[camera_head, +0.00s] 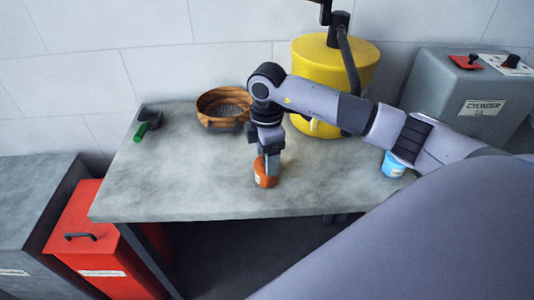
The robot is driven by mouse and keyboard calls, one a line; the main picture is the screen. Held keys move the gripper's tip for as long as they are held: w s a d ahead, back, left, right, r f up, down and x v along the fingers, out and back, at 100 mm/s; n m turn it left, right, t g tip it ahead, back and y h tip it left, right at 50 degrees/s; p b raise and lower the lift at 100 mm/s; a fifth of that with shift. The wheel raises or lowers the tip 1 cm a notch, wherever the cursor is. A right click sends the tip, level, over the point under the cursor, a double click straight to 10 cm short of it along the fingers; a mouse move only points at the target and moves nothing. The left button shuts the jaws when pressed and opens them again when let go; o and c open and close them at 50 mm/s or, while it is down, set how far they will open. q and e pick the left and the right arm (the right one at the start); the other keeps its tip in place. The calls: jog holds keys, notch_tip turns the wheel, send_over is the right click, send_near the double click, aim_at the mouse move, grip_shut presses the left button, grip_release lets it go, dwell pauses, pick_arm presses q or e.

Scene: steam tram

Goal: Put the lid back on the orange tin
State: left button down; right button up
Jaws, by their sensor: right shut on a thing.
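The orange tin (267,181) stands upright on the grey worktop, near its front edge, with a small pale label on its side. My right gripper (266,166) comes straight down over it. Its fingers are shut at the top of the orange shape, on what appears to be the lid. The fingers hide much of the top, so I cannot make out the lid's edge or whether it sits flush on the tin. No lid shows elsewhere on the worktop. My left gripper is not in view.
A wooden sieve (209,119) and a green-handled tool (141,132) lie at the back left. A yellow drum (318,62) and a grey cylinder box (440,92) stand behind my arm. A light blue tin (394,170) is at right. The worktop's left front is clear.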

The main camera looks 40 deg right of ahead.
jog(key=o, duration=1.1)
jog(key=shift+o, duration=0.2)
jog(key=shift+r+p, duration=2.1)
jog(key=shift+r, duration=1.45)
jog(key=shift+c, duration=0.3)
grip_shut()
